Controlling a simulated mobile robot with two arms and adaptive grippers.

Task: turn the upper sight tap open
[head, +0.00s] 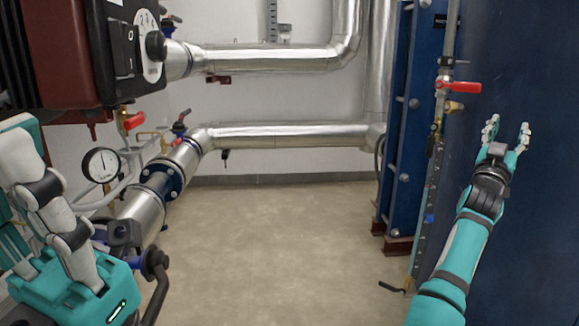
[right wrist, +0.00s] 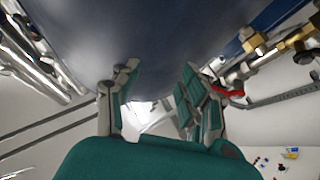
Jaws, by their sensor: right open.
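The upper sight tap (head: 458,87) has a red lever that lies roughly level and points right, near the top of the upright sight tube (head: 433,185). A brass fitting sits just below the lever. My right gripper (head: 507,132) is open and empty, below and to the right of the tap and apart from it. In the right wrist view a red lever (right wrist: 230,91) shows just beyond the right-hand finger, partly hidden by it. My left gripper (head: 65,230) is large at the left edge; its fingertips' spacing is unclear.
A blue plate exchanger frame (head: 402,130) stands left of the sight tube, and a dark blue surface (head: 540,220) lies behind my right arm. Silver pipes (head: 290,135) run along the back wall. A gauge (head: 101,164) is at left. The middle floor is clear.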

